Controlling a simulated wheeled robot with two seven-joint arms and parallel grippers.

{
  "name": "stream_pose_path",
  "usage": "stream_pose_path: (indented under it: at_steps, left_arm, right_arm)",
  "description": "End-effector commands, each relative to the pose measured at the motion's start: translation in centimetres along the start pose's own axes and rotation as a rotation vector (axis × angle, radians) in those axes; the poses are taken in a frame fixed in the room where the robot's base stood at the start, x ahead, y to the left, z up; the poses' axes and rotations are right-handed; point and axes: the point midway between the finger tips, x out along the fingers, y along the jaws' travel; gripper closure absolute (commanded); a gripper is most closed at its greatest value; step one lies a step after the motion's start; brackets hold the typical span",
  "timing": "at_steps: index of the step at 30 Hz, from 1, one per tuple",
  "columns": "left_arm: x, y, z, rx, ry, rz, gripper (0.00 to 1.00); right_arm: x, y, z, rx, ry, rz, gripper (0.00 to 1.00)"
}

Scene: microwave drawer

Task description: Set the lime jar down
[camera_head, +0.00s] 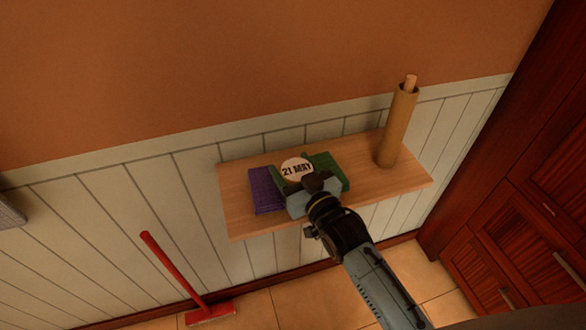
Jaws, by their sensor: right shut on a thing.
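A jar with a round, cream lid marked "21 MAY" (296,169), which I take to be the lime jar, is seen from above over the wooden wall shelf (240,217). My right gripper (300,181) comes in from the lower right and is shut on it. The lid hides the jar's body, so its colour and contents do not show. I cannot tell whether its base touches anything below. My left gripper is not in view.
A purple block-like thing (264,192) lies on the shelf left of the jar, and a green one (332,171) lies to the right. A tall brown cylinder (396,130) stands at the shelf's right end. A red-handled broom (172,267) is below left. Dark wooden cabinets (530,210) stand at right.

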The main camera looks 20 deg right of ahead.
Motion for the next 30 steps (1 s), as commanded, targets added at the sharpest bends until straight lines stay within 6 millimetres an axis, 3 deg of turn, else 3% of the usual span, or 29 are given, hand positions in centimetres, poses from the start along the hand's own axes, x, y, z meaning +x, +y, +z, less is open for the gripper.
stream_pose_path:
  at_steps: [10, 11, 15, 26, 30]
  left_arm:
    - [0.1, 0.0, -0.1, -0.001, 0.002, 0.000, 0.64]
    - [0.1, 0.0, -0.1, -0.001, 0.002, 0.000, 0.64]
    - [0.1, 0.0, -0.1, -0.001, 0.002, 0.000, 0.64]
    - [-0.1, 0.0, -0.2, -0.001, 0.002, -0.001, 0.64]
    - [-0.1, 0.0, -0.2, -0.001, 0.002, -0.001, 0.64]
  right_arm:
    - [0.0, 0.0, 0.2, 0.000, 0.003, 0.000, 0.65]
    - [0.0, 0.0, 0.3, 0.000, 0.001, 0.000, 0.35]
    - [0.0, 0.0, 0.2, 0.001, 0.001, 0.000, 0.17]
    - [0.0, 0.0, -0.3, 0.000, 0.002, 0.000, 0.16]
    - [-1.8, 0.0, 0.0, 0.000, -0.001, 0.000, 0.16]
